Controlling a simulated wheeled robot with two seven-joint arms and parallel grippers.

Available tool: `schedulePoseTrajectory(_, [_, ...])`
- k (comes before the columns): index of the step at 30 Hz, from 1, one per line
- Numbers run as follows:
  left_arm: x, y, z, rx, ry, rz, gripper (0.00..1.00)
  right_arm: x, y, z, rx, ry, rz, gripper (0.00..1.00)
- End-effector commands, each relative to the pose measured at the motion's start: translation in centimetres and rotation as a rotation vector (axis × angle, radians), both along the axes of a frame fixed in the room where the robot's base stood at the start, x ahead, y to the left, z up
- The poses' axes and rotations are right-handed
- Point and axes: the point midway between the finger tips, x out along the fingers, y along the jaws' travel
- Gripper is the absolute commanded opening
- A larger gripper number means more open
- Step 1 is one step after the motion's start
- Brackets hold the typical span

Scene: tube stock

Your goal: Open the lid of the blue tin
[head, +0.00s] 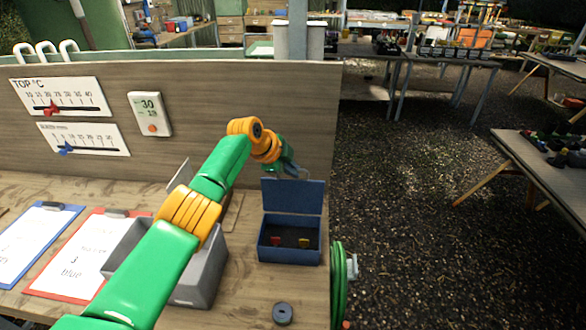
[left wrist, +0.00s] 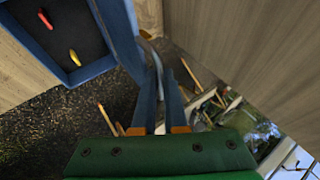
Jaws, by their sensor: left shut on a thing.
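The blue tin (head: 290,252) stands on the wooden bench, right of the grey box. Its lid (head: 291,196) is up, about upright at the tin's back edge. A red piece (head: 276,241) and a yellow piece (head: 304,242) lie on its dark floor. My left gripper (head: 296,173) is at the lid's top edge, reached from behind and above. In the left wrist view the fingers (left wrist: 160,98) are shut on the lid (left wrist: 120,30), and the open tin (left wrist: 88,70) shows at upper left. My right gripper is in neither view.
A grey box (head: 205,265) stands left of the tin, partly behind my left arm. A dark round ring (head: 282,313) lies in front of the tin. Red (head: 75,258) and blue (head: 30,243) clipboards lie at left. A wooden panel (head: 220,100) rises behind; a green hose (head: 339,285) hangs at the bench's right edge.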

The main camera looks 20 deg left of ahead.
Motion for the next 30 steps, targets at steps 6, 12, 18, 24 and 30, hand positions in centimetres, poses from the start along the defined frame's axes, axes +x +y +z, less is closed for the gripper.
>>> schedulePoseTrajectory(6, [-0.2,0.0,-0.4,0.001,0.011,0.0,0.4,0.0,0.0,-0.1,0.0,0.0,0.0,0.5])
schedulePoseTrajectory(12, [-0.3,0.1,-0.5,0.002,0.014,0.001,0.4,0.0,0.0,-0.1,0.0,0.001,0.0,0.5])
schedulePoseTrajectory(18, [-0.8,0.4,0.5,-0.001,0.008,0.001,0.4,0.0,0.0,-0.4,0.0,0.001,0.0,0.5])
schedulePoseTrajectory(24, [-2.3,0.9,2.6,0.002,-0.003,0.001,0.4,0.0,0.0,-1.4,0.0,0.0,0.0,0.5])
schedulePoseTrajectory(30, [-4.0,1.5,5.0,0.002,-0.007,0.001,0.4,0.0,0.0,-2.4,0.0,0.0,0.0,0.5])
